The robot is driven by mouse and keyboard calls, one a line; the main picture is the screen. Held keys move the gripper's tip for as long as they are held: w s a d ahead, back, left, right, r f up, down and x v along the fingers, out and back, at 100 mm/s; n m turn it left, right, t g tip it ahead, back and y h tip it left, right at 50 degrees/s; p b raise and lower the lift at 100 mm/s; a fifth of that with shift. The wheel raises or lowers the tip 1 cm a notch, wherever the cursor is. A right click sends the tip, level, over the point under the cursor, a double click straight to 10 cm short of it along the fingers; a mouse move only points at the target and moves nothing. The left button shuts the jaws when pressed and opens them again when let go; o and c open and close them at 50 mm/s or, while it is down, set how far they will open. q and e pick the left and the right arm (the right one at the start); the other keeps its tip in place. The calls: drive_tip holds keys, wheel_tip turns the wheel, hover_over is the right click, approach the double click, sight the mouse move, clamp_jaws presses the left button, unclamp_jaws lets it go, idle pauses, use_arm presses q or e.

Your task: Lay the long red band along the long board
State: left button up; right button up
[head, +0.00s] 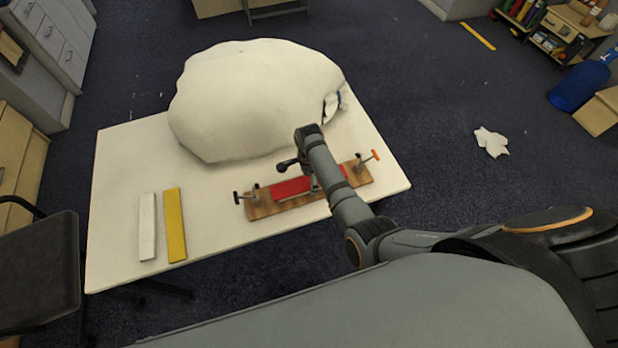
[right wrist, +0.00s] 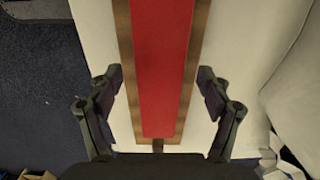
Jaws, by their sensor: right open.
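The long red band (head: 292,187) lies flat along the wooden board (head: 264,209), roughly lined up with it. In the right wrist view the band (right wrist: 162,70) runs down the middle of the board (right wrist: 202,35), with a wood margin on both sides. My right gripper (right wrist: 160,80) is open, its fingers apart on either side of the board. In the head view my right arm comes over the board and hides part of the band. Whether the fingers touch anything cannot be told. My left gripper is not in view.
Clamps with handles stand at the board's left end (head: 247,195) and right end (head: 366,160). A white strip (head: 147,226) and a yellow strip (head: 174,224) lie at the left of the table (head: 120,165). A big white lump (head: 245,100) fills the table's back.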

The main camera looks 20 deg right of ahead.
wheel_tip(320, 180, up, 8)
drive_tip(key=shift+f, duration=0.25)
